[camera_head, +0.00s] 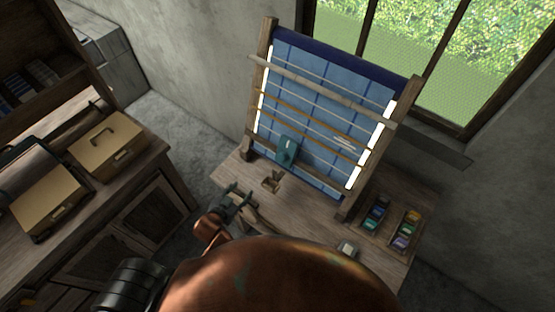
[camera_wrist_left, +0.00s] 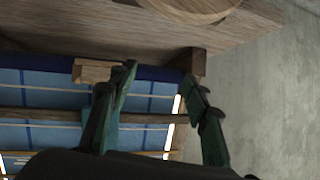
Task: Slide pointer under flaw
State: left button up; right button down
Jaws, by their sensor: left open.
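The wooden loom holds a blue checked cloth (camera_head: 308,75) in an upright frame. A patch of pale streaks (camera_head: 345,143), which looks like the flaw, is on the lower right of the cloth. A small wooden piece with a notched top (camera_head: 271,181), perhaps the pointer, is below the cloth's lower left. A wooden block (camera_wrist_left: 97,71) shows beyond the fingers in the left wrist view; I cannot tell if it is the same piece. My left gripper (camera_head: 238,197) is open and empty, left of and below the wooden piece, apart from it. My right gripper is not in view.
A teal block (camera_head: 287,150) sits against the cloth's lower left. Trays of coloured spools (camera_head: 405,230) and a small pale-topped item (camera_head: 347,249) are on the bench's right side. A cabinet with tan boxes (camera_head: 108,146) is at left. The loom's side posts (camera_head: 262,60) stand upright.

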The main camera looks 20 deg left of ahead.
pick_arm(q)
jog(key=w+d+r+m+t+h, duration=0.2)
jog(key=w+d+r+t+h, duration=0.1)
jog(key=w+d+r, duration=0.3)
jog(key=m+t+h, duration=0.2)
jog(key=h, duration=0.1)
send_near(280, 158)
jog(key=p+x, duration=0.2)
jog(key=x, duration=0.5)
jog(key=shift+w+d+r, duration=0.1)
jog(key=shift+w+d, duration=0.15)
jog(key=shift+w, duration=0.05)
jog(key=shift+w+d, duration=0.15)
jog(key=shift+w, duration=0.15)
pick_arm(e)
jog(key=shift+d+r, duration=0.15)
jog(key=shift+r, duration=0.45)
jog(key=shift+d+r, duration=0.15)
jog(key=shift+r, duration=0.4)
pick_arm(q)
jog(key=shift+c, duration=0.3)
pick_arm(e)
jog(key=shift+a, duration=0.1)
pick_arm(q)
jog(key=c, duration=0.9)
grip_shut()
